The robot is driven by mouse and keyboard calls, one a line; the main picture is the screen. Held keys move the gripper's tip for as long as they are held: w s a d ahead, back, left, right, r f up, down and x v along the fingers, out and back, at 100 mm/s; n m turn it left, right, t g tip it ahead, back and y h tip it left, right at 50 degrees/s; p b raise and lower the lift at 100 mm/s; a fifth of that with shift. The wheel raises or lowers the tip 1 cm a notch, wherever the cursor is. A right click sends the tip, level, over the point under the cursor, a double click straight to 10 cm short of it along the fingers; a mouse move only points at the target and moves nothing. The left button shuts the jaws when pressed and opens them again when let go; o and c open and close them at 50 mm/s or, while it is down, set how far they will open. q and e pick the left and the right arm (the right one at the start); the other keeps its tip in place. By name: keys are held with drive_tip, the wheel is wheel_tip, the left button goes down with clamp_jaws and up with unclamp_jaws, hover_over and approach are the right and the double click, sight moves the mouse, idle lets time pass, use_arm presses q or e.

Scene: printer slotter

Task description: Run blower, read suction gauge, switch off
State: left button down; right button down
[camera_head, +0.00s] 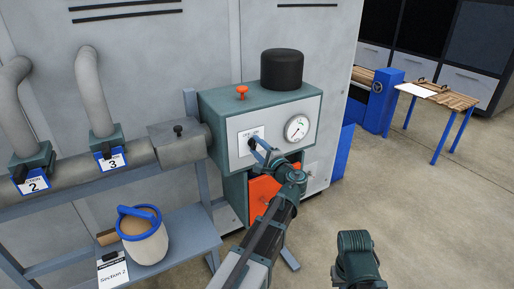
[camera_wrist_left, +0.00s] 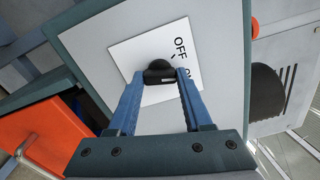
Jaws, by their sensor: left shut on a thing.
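The blower unit is a teal-edged box with a pale front panel (camera_head: 229,144). A black switch knob (camera_head: 252,142) sits on its white OFF/ON plate (camera_head: 245,135). My left gripper (camera_wrist_left: 160,75) is shut on the knob (camera_wrist_left: 158,69), with one blue finger on each side. The word OFF shows on the plate (camera_wrist_left: 130,50); the other word is partly hidden by a finger. I cannot tell where the knob points. The round white suction gauge (camera_head: 297,128) is right of the switch; its reading is too small to tell. My right gripper's fingers are not visible.
A red-orange knob (camera_head: 241,90) and black cylinder (camera_head: 282,69) top the box. An orange panel (camera_head: 262,190) is below it. Grey duct (camera_head: 90,167) and a blue-rimmed bucket (camera_head: 146,247) on a shelf stand left. The floor at right (camera_head: 430,215) is clear.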

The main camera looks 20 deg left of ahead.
use_arm(q)
drive_tip(key=n, duration=0.4)
drive_tip(key=shift+n, duration=2.6)
drive_tip(key=shift+c, duration=1.6)
unclamp_jaws()
drive_tip(key=v, duration=1.3)
drive_tip(key=shift+s+d, duration=0.3)
drive_tip(key=shift+f, duration=0.1)
